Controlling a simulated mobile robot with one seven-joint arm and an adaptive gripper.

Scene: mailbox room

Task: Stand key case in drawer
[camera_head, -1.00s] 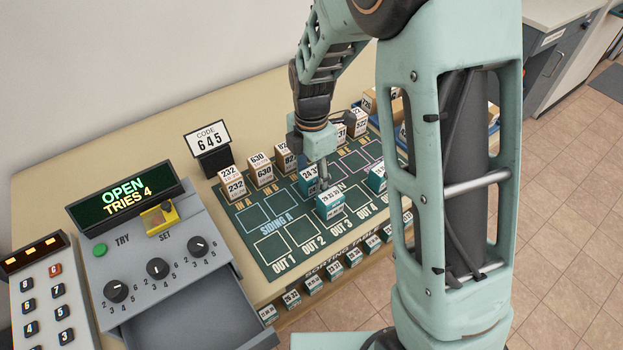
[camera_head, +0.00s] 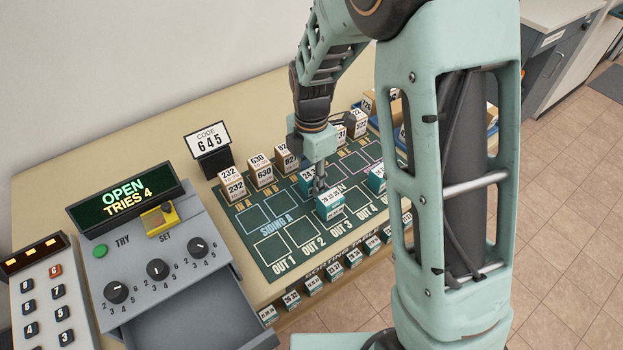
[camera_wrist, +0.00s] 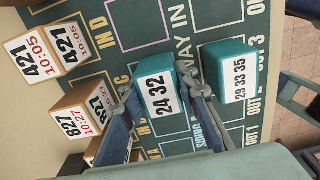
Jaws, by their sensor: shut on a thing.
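My gripper (camera_head: 319,186) is over the dark green board, shut on a teal-topped block marked 24 32 (camera_wrist: 154,88). In the wrist view its two fingers (camera_wrist: 157,92) lie on either side of that block. I cannot tell whether the block touches the board. An open grey drawer (camera_head: 228,333) extends from the dial box (camera_head: 136,258), whose display reads OPEN, TRIES 4. Its inside is partly cut off by the frame; the visible part looks empty. A small yellow item (camera_head: 161,219) sits on the dial box; I cannot tell whether it is the key case.
Another teal block (camera_head: 330,206), marked 29 33 35, stands close beside the gripper. Several brown numbered blocks stand along the board's (camera_head: 262,246) back edge. A keypad (camera_head: 44,303) is at far left. The board's front left squares are clear.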

